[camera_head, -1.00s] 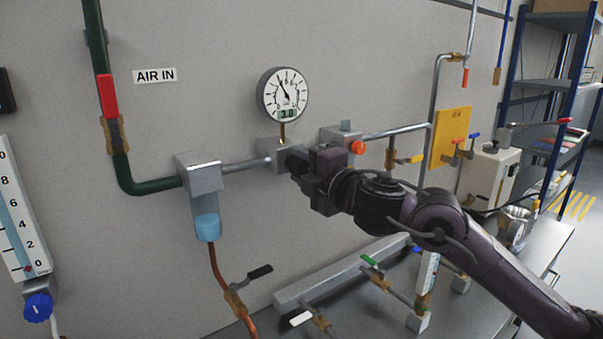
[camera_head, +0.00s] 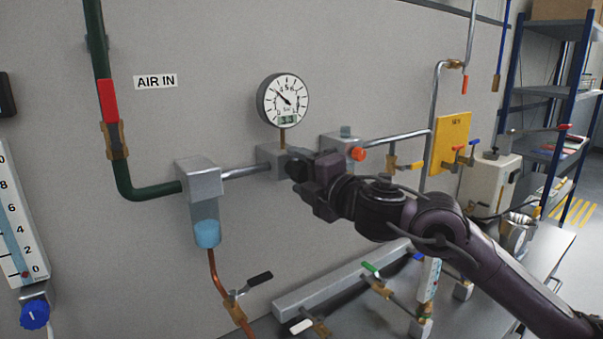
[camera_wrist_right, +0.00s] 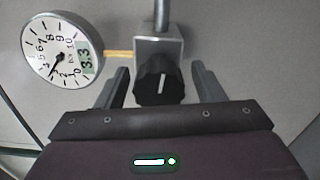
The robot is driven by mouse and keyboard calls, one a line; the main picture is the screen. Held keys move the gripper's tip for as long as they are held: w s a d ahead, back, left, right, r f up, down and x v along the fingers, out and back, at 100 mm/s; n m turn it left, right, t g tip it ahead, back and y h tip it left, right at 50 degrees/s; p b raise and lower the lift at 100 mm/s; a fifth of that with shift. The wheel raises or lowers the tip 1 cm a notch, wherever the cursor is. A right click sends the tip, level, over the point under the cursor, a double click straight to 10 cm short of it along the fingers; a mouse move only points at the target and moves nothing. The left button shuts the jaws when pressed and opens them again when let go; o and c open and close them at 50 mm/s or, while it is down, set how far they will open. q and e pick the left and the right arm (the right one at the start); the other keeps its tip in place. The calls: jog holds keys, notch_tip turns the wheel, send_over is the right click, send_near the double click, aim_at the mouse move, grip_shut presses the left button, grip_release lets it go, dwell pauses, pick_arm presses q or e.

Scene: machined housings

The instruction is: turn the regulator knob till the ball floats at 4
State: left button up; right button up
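The regulator knob (camera_wrist_right: 160,82) is black and ribbed with a white mark, and faces me on a grey block (camera_wrist_right: 158,44) in the right wrist view. My right gripper (camera_wrist_right: 160,88) is open, one finger on each side of the knob with narrow gaps. In the head view, my right gripper (camera_head: 303,170) is at the regulator block (camera_head: 270,158) and mostly hides the knob. At the far left, a flowmeter (camera_head: 14,225) has a small red ball (camera_head: 25,274) low in its tube near 0. My left gripper is not in view.
A round dial gauge (camera_head: 283,100) stands above the block; its display in the wrist view (camera_wrist_right: 86,60) seems to read 3.3. A blue knob (camera_head: 35,314) sits under the flowmeter. An orange knob (camera_head: 358,154) is just right of my gripper. Pipes and valves line the wall.

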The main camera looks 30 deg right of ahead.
jog(key=shift+s, duration=0.1)
jog(key=s+d+b, duration=0.1)
jog(key=s+b, duration=0.4)
jog(key=s, duration=0.2)
jog(key=shift+s, duration=0.3)
dwell(0.6)
